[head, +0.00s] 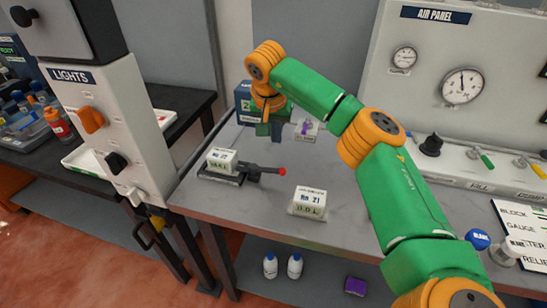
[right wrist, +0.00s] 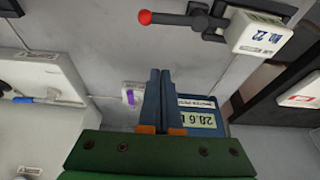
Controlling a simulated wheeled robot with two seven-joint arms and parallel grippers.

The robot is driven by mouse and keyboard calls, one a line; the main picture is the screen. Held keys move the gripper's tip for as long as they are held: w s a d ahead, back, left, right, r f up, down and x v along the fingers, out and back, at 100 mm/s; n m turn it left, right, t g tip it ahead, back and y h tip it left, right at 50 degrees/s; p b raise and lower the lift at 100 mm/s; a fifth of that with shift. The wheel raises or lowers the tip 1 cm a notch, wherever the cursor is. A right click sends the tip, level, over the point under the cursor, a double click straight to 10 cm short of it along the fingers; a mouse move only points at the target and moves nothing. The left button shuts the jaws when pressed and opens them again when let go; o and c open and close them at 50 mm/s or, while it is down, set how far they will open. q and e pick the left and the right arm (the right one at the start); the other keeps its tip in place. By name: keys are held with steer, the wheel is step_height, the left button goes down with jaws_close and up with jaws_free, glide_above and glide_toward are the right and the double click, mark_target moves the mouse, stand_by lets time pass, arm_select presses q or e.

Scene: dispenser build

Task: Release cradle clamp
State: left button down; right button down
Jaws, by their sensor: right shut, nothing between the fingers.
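The cradle clamp (head: 238,174) is a black fixture on the left of the grey bench, with a dark lever (head: 265,170) ending in a red knob (head: 282,171). A white block labelled No. 22 (head: 221,159) sits in the cradle. In the right wrist view the red knob (right wrist: 145,17) and block (right wrist: 258,36) show at the top. My right gripper (head: 265,128) is behind the clamp, apart from it. Its fingers (right wrist: 158,75) are together and empty, in front of a blue display box (right wrist: 200,112). My left gripper is not in view.
Another white block, No. 21 (head: 310,202), stands on the bench to the right of the knob. A small white holder with a purple part (head: 305,130) is near the back. The LIGHTS panel (head: 105,125) stands left; the air panel (head: 450,70) rises right. Bare bench surrounds the lever.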

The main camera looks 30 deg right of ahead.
mark_target(260, 169)
steer(key=p+x, duration=0.1)
steer(key=x, duration=0.4)
steer(key=shift+d+f, duration=0.15)
steer(key=shift+f, duration=0.15)
steer(key=shift+s+a+f+p, duration=0.15)
steer(key=shift+s+a+p, duration=0.2)
steer(key=shift+s+a, duration=0.2)
steer(key=shift+s+a+f+p, duration=0.15)
steer(key=shift+s+a+p, duration=0.15)
steer(key=shift+s+a, duration=0.25)
steer(key=shift+s+a+f, duration=0.15)
steer(key=shift+s+a, duration=0.05)
steer(key=shift+a, duration=0.2)
steer(key=shift+d, duration=0.1)
